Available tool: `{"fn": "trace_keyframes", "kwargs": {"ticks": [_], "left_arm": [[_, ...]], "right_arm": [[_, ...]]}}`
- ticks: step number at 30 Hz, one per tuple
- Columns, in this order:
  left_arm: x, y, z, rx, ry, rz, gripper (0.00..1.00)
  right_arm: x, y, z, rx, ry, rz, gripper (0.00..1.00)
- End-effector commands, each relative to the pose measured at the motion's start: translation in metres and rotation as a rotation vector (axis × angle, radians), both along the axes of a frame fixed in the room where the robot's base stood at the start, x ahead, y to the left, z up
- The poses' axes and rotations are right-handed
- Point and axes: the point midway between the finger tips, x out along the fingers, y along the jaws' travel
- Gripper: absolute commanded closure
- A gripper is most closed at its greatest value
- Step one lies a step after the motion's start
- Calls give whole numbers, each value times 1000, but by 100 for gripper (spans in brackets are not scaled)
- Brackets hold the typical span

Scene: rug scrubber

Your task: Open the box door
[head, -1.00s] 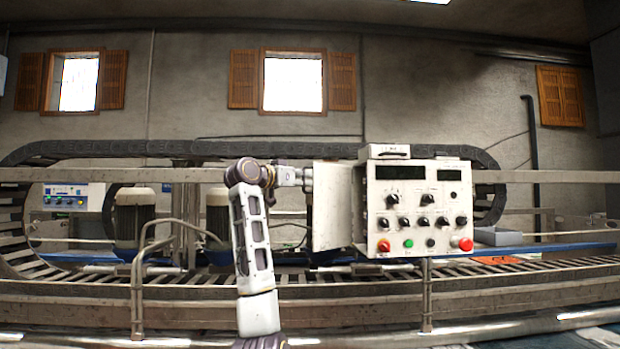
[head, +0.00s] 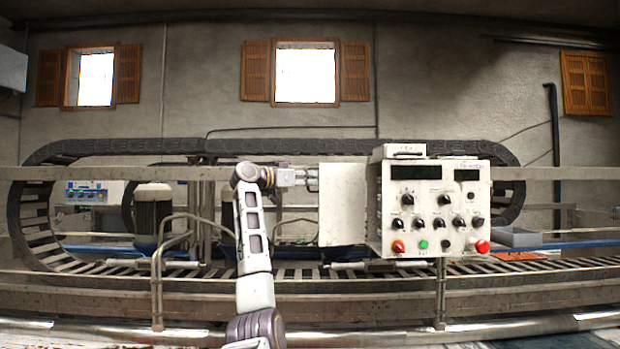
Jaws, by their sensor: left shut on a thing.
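The box (head: 435,215) is a white control box with dark displays, black knobs and red and green buttons on its front. It stands right of centre on the rail. Its door (head: 343,206) is a plain pale panel, swung out to the left of the box and standing open. My left gripper (head: 312,180) is at the door's outer left edge, near its top, and is shut on it. The fingertips are small and partly hard to make out. The door's handle cannot be told apart there. My right gripper is not in view.
A long conveyor frame (head: 400,285) with metal rails runs across the view. A bent pipe rail (head: 158,275) stands left of my arm. Grey motors (head: 153,212) sit behind the rails. A grey tray (head: 515,237) lies right of the box.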

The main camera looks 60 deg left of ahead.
Motion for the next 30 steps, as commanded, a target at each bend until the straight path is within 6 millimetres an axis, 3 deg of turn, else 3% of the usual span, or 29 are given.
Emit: {"fn": "trace_keyframes", "kwargs": {"ticks": [15, 16, 21, 30], "left_arm": [[0, 3, 1, -1, -2, 2, 100], [0, 3, 1, -1, -2, 2, 89], [0, 3, 0, -1, -2, 2, 70], [0, 2, 0, -1, -1, 1, 70]], "right_arm": [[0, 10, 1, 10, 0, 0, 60], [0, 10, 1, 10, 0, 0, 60], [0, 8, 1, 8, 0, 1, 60], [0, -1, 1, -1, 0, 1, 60]]}}
